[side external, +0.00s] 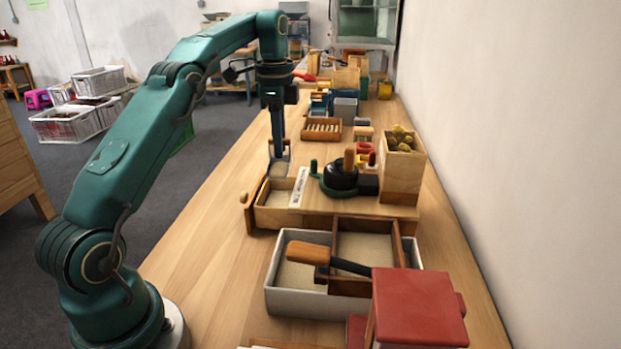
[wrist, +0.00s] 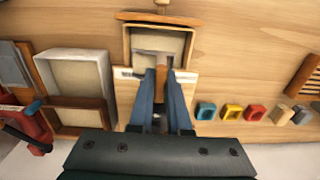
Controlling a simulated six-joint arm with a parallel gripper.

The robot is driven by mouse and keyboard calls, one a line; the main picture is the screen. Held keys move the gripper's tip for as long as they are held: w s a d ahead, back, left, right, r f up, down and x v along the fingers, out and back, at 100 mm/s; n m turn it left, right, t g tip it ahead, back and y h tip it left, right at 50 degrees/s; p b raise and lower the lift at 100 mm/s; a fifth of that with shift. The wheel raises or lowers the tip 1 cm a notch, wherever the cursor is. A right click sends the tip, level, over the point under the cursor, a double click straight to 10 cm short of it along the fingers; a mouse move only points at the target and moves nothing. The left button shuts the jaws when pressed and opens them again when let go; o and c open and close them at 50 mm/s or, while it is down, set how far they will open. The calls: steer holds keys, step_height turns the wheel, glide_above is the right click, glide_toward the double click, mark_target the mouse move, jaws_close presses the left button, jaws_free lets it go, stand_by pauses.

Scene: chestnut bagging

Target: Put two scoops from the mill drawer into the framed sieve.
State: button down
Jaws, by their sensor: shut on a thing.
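The mill drawer (side external: 262,215) is pulled out and holds pale meal; it also shows in the wrist view (wrist: 128,45). My gripper (side external: 279,158) points down over it. In the wrist view my gripper (wrist: 161,78) is shut on a brown scoop handle (wrist: 161,73). The scoop's bowl is at the drawer, partly hidden by the fingers; I cannot tell how full it is. The framed sieve (side external: 337,240), a wooden frame with a pale inside, sits over the grey-white tray (side external: 290,303). Its wooden edge also shows in the wrist view (wrist: 85,102).
A red box (side external: 420,305) with a crank and wooden grip (side external: 308,252) stands in front, the grip reaching over the tray. The dark hand mill (side external: 341,177) and a wooden box of chestnuts (side external: 403,170) stand behind the drawer. The left table strip is clear.

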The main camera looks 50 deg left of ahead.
steer(key=s+d+r+n, duration=0.3)
steer(key=d, duration=0.4)
steer(key=s+d+r+n, duration=0.2)
steer(key=s+d+n, duration=0.2)
steer(key=d, duration=0.3)
steer(key=w+d+f+m, duration=0.1)
steer(key=w+d+m, duration=0.2)
steer(key=d+m, duration=0.2)
steer(key=w+d+f+m+t, duration=0.1)
steer(key=w+d+m, duration=0.3)
steer(key=m, duration=0.6)
steer(key=shift+d+f, duration=0.5)
steer(key=shift+d, duration=0.6)
steer(key=shift+s+f, duration=0.1)
steer(key=shift+s+d+f+t, duration=0.15)
steer(key=shift+s+t, duration=0.75)
steer(key=shift+t, duration=0.45)
steer(key=shift+s+f+t, duration=0.2)
steer(key=shift+s+t, duration=0.65)
steer(key=shift+t, duration=0.55)
steer(key=shift+s+d+f+t, duration=0.15)
steer(key=shift+s+t, duration=0.75)
steer(key=shift+t, duration=0.45)
